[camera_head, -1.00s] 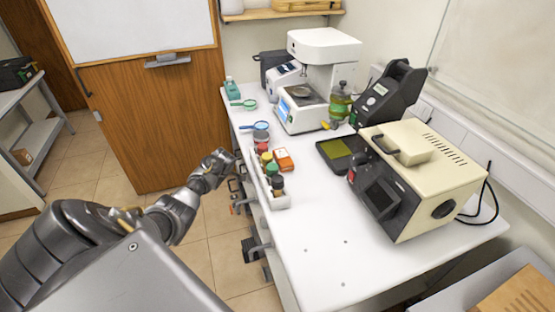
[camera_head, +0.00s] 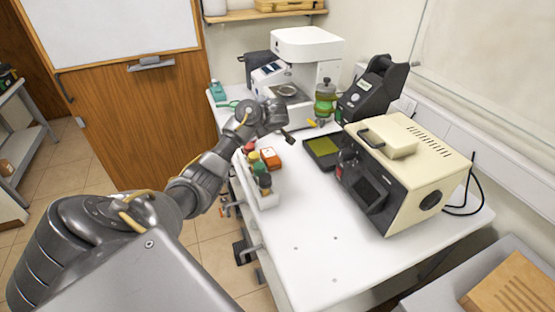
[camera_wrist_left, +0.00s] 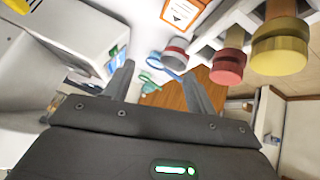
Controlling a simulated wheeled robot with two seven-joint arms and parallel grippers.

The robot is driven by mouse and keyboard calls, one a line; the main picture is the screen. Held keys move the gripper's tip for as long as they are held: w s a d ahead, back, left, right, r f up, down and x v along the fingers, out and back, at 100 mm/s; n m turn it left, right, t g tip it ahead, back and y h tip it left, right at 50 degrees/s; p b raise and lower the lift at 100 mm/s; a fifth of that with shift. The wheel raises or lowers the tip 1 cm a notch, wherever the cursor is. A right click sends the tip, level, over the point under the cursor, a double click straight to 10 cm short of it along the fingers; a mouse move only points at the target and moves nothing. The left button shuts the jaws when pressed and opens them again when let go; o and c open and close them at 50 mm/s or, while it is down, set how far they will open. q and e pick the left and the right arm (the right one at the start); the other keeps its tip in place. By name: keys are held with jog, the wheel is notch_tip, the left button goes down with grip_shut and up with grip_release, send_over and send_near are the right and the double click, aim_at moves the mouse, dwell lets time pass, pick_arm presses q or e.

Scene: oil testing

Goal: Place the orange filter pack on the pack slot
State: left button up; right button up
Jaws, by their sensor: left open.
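The orange filter pack (camera_head: 269,159) lies on the white table beside the bottle rack. It has a white label, and part of it shows at the top edge of the left wrist view (camera_wrist_left: 182,12). My left gripper (camera_head: 290,138) is over the table, just behind and right of the pack. In the left wrist view its two fingers (camera_wrist_left: 158,85) are apart with nothing held between them. I cannot tell which part is the pack slot. A flat black tray with a yellow-green square (camera_head: 322,148) lies right of the pack. My right gripper is out of view.
A white rack (camera_head: 266,200) of capped bottles stands along the left table edge. A cream instrument (camera_head: 410,165) stands at right, a white instrument (camera_head: 305,50) at the back and a green jar (camera_head: 325,98) near it. The front of the table is clear.

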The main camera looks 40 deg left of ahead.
aim_at(271, 156)
pick_arm(q)
jog(key=s+d+f+m+y, duration=0.25)
jog(key=d+f, duration=0.25)
jog(key=d, duration=0.3)
jog(key=shift+g+h, duration=0.3)
jog(key=shift+h, duration=0.15)
jog(key=b+x, duration=0.2)
jog(key=x, duration=0.3)
jog(key=shift+a+f, duration=0.15)
jog(key=shift+f, duration=0.15)
jog(key=shift+w+a+f+b, duration=0.1)
jog(key=shift+a+f+b, duration=0.2)
jog(key=shift+a, duration=0.05)
jog(key=shift+b+x, duration=0.6)
jog(key=shift+x, duration=1.65)
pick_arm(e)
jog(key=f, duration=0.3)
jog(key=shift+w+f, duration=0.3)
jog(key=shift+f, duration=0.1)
pick_arm(q)
jog(key=c, duration=0.8)
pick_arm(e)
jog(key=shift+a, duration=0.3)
pick_arm(q)
jog(key=shift+r, duration=0.2)
